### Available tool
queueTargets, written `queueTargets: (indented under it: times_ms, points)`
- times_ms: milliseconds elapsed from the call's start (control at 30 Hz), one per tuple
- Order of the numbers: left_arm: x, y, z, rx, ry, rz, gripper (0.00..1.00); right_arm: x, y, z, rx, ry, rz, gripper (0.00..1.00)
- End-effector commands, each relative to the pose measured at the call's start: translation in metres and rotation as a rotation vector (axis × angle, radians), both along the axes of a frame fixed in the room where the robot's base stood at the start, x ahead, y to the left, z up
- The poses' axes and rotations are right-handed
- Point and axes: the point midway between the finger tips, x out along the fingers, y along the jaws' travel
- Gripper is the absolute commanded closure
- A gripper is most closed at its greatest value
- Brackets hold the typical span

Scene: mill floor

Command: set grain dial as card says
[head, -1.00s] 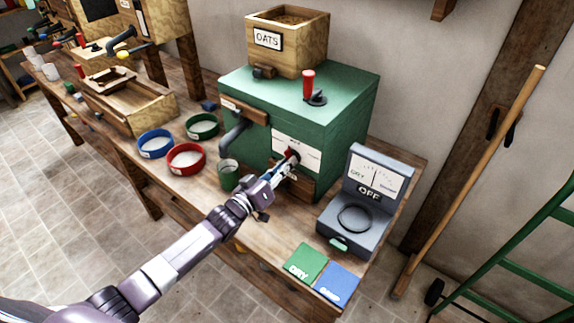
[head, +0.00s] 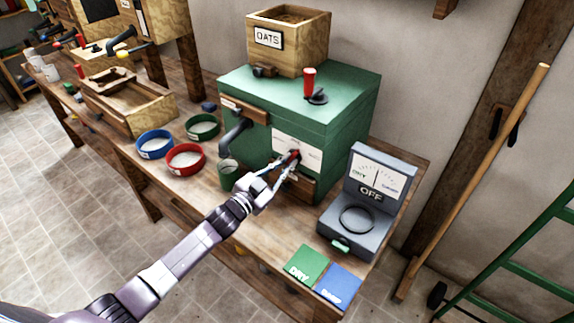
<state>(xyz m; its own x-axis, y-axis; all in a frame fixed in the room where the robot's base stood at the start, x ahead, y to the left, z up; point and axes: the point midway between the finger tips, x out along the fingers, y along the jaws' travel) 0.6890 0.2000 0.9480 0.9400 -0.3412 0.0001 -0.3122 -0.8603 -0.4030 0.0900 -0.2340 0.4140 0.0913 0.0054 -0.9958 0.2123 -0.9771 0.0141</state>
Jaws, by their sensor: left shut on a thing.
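The grain dial (head: 296,154) has a red part and sits on a white panel (head: 312,158) on the front of the green mill (head: 255,118). The panel's lettering is too small to read. My left gripper (head: 289,162) is at the dial, with its fingers shut on it and partly hiding it. A card reading OATS (head: 268,38) is on the wooden hopper (head: 310,42) on top of the mill. My right gripper is not in view.
A grey meter (head: 365,205) reading OFF stands right of the mill. Green (head: 307,264) and blue (head: 338,285) pads lie at the bench's near end. Blue (head: 154,143), red (head: 186,158) and green (head: 203,126) bowls and a green cup (head: 228,172) stand left. A broom (head: 470,185) leans right.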

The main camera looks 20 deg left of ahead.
Motion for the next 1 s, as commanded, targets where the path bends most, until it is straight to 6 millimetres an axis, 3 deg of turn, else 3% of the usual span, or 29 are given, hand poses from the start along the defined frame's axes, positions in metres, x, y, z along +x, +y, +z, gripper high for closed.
queueTargets:
  times_ms: [500,1000]
  points:
    - [0.000,0.001,-0.001,0.423,-0.152,0.000,1.00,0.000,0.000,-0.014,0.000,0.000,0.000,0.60]
    - [0.000,0.001,0.000,0.602,-0.216,0.000,1.00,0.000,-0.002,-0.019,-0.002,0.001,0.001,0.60]
